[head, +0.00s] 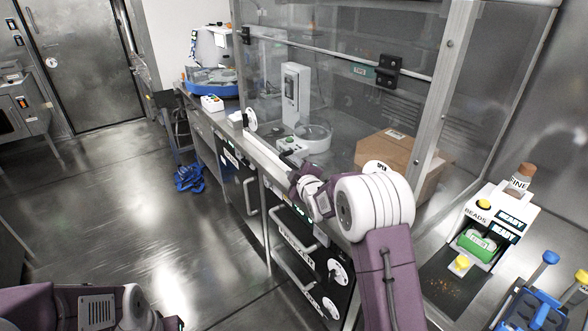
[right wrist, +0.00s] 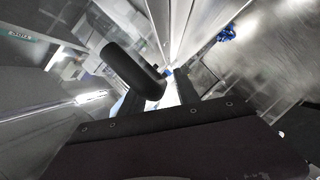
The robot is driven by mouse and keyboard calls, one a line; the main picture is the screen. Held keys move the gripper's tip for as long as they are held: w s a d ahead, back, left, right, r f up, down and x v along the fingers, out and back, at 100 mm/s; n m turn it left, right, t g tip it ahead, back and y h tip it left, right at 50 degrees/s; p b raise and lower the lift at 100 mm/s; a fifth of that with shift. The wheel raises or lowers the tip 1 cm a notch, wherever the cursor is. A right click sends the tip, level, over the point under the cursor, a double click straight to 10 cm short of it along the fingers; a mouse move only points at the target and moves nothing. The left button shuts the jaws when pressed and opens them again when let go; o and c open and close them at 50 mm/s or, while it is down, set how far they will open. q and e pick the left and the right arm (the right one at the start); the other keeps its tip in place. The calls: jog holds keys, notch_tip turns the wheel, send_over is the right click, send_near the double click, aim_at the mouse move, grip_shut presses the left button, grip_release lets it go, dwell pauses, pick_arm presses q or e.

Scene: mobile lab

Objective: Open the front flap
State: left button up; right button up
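The front flap (head: 335,95) is a large clear panel on the metal-framed enclosure, with black hinges along the bar at its top. It looks closed, hanging down to the white lower edge (head: 265,150). My right gripper (head: 291,160) is at this lower edge, small and partly hidden by its own wrist. In the right wrist view, a black rounded handle (right wrist: 128,68) lies close in front of the two dark fingers (right wrist: 160,98). The fingers stand apart with a bright gap between them; I cannot tell whether they touch the handle. My left arm shows at the bottom left, its gripper out of frame.
Behind the panel are a white device (head: 296,90), a round glass dish (head: 313,137) and a cardboard box (head: 385,150). Drawers (head: 300,255) with handles sit below. A bead dispenser (head: 490,225) stands at right. The floor (head: 130,220) at left is clear.

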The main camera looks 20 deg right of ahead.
jog(key=shift+w, duration=0.25)
jog(key=shift+c, duration=0.4)
grip_shut()
dwell(0.9)
